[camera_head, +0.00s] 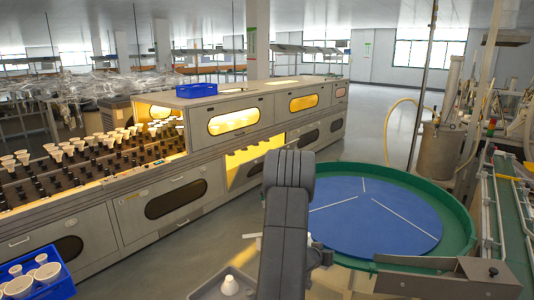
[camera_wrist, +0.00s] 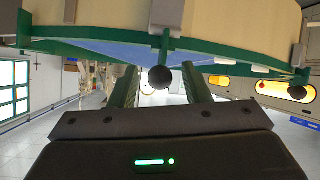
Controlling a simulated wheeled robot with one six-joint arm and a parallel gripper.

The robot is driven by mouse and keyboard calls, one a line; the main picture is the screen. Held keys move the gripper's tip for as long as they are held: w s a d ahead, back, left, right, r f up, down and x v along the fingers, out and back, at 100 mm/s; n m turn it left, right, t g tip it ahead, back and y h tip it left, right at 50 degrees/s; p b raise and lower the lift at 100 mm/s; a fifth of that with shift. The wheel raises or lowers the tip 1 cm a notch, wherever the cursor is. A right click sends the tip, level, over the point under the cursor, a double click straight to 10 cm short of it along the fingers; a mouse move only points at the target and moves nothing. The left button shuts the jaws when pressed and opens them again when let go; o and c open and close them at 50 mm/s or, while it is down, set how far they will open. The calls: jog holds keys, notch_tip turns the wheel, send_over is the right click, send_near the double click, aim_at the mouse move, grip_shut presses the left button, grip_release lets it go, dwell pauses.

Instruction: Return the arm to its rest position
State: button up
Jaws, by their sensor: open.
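My arm (camera_head: 288,215) rises dark grey in the lower middle of the head view, in front of the round table's left edge. My gripper is not clear in the head view. In the wrist view my gripper (camera_wrist: 160,88) is open, with its two dark fingers apart. I see nothing held between them. A green-framed edge (camera_wrist: 95,48) with a blue surface crosses above and beyond the fingers, and a dark round knob shows between them. Whether the fingers touch that frame I cannot tell.
A round blue table (camera_head: 375,215) with a green rim stands right of my arm. A long grey machine (camera_head: 170,200) with glowing windows and rows of white bulbs is at left. Blue crates (camera_head: 55,285) (camera_head: 197,90) hold bulbs at lower left and sit atop the machine. A conveyor (camera_head: 510,220) is at right.

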jog(key=shift+w+d+f, duration=0.25)
jog(key=shift+w+f, duration=0.05)
jog(key=shift+w, duration=0.1)
jog(key=shift+r, duration=0.1)
jog(key=b+v, duration=0.1)
jog(key=v, duration=1.2)
jog(key=x, duration=1.3)
jog(key=shift+f, duration=0.3)
jog(key=b, duration=0.1)
jog(key=t+b, duration=0.1)
jog(key=b, duration=0.1)
jog(key=shift+s+a, duration=0.15)
jog(key=shift+s, duration=0.1)
jog(key=shift+h+b, duration=0.4)
jog(key=shift+b, duration=0.15)
